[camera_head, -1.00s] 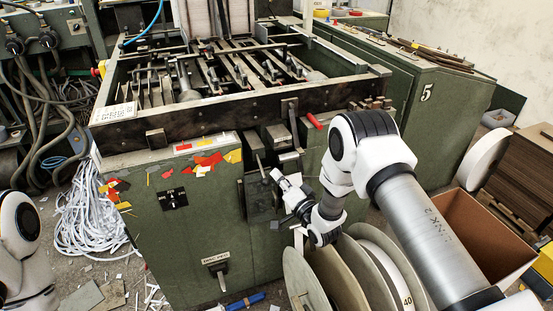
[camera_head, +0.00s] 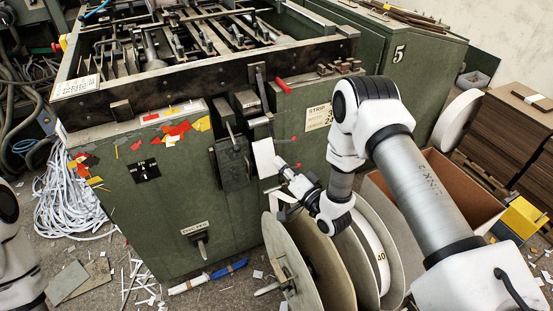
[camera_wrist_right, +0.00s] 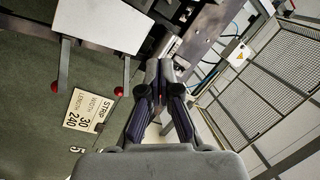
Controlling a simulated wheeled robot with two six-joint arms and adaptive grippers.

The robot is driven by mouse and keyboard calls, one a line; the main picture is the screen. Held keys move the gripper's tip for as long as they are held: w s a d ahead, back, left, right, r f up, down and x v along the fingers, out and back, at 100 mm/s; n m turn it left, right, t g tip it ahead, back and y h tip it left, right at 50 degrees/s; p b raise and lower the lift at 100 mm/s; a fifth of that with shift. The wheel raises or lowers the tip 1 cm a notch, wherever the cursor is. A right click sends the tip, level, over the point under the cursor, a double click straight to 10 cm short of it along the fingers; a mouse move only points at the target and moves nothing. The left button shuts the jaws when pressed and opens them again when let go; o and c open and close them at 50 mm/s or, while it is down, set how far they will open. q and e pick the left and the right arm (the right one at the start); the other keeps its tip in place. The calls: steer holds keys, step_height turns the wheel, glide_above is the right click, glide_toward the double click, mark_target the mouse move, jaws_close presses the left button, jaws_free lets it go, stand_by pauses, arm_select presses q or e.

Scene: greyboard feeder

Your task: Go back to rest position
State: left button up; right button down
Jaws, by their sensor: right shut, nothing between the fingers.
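My right gripper (camera_head: 283,168) is in front of the green feeder machine (camera_head: 165,215), above the large strip reels. In the right wrist view my right gripper (camera_wrist_right: 160,68) has its dark fingers closed together with nothing between them. A white rectangular plate (camera_head: 264,157) is at the machine's front, just beyond the fingertips; whether they touch it cannot be told. Part of my left arm shows at the left edge of the head view, but its gripper is out of frame.
Reels (camera_head: 290,265) stand close below my right gripper. An open cardboard box (camera_head: 455,190) and brown board stacks (camera_head: 510,130) are at the right. A pile of white strips (camera_head: 75,205) lies on the floor at left. A mesh guard (camera_wrist_right: 265,85) shows in the wrist view.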

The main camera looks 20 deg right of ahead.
steer(key=shift+w+a, duration=0.1)
steer(key=s+a+f+n+g+h+p, duration=0.1)
steer(key=s+a+f+g+p, duration=0.1)
steer(key=s+f+g+p, duration=0.3)
steer(key=s+a+f+n+g+h, duration=0.1)
steer(key=s+a+f+g, duration=0.15)
steer(key=s, duration=0.55)
steer(key=s+d+f+n+g+h, duration=0.1)
steer(key=s+g, duration=0.4)
steer(key=s, duration=0.6)
steer(key=s+d+f+n+g+h, duration=0.1)
steer(key=s+f+n+g, duration=0.3)
steer(key=s, duration=0.8)
steer(key=shift+d+f+n+g+h, duration=0.2)
steer(key=shift+d+n+g+h, duration=0.1)
steer(key=shift+d+g, duration=0.65)
